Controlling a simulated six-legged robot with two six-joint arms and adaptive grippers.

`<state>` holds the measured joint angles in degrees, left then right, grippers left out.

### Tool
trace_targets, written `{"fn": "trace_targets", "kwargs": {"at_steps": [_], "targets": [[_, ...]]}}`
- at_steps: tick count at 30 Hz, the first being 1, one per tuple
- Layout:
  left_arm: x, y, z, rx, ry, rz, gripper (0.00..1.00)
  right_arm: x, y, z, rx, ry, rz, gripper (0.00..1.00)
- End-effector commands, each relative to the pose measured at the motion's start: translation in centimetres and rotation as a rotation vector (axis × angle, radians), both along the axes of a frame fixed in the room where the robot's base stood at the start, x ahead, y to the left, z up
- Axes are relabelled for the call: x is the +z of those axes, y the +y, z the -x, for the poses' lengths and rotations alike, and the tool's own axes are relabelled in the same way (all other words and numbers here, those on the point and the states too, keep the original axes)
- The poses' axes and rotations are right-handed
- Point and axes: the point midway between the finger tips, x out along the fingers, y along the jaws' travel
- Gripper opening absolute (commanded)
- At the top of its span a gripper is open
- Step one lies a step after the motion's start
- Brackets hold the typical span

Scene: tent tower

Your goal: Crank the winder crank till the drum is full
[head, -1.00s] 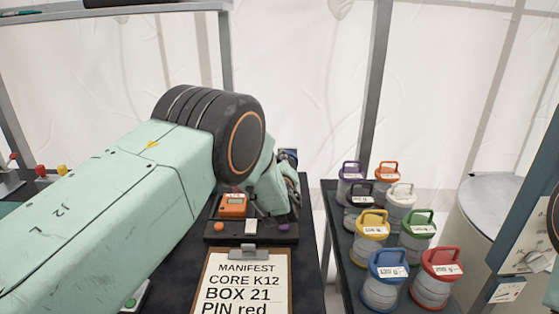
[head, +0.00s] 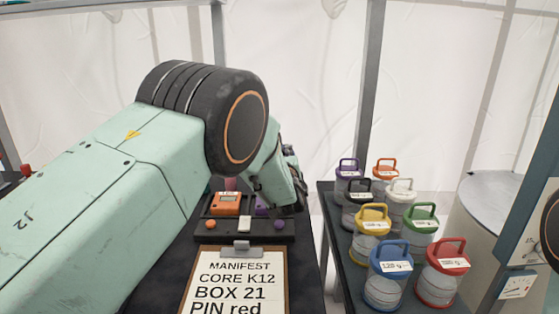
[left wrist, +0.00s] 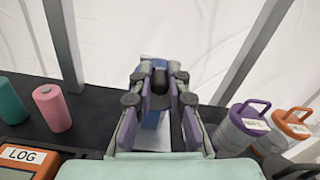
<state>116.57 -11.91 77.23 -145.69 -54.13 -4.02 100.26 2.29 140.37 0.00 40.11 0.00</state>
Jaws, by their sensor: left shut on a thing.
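In the left wrist view my left gripper (left wrist: 159,98) is shut around a dark rounded knob (left wrist: 157,80), which looks like the winder crank's handle. The crank arm and drum cannot be made out, so the drum's fill is not visible. In the head view my left arm comes in from the left and its large black joint covers most of the work spot. The gripper (head: 291,182) shows only partly behind it, at the bench's back right. My right gripper is not in view.
A clipboard manifest (head: 238,283) lies in front of a dark tray (head: 205,234) with an orange log device (head: 226,203). Several lidded canisters, including a blue one (head: 388,276), crowd the right bench. Pink (left wrist: 52,108) and green (left wrist: 10,105) cylinders stand left of the gripper.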

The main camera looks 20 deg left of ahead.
Motion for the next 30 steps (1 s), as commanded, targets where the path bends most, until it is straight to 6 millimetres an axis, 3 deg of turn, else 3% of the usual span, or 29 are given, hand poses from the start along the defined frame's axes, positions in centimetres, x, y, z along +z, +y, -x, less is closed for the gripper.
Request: {"fn": "trace_targets", "kwargs": {"at_steps": [20, 21, 30], "targets": [[0.59, -0.23, -0.21, 0.002, 0.008, -0.066, 0.0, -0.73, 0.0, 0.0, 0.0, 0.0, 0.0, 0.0], [0.59, -0.23, -0.21, 0.002, 0.008, -0.066, 0.17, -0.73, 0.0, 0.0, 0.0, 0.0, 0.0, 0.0], [0.26, -0.24, -0.13, 0.0, 0.014, -0.066, 0.39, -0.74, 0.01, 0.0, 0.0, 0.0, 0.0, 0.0]]}}
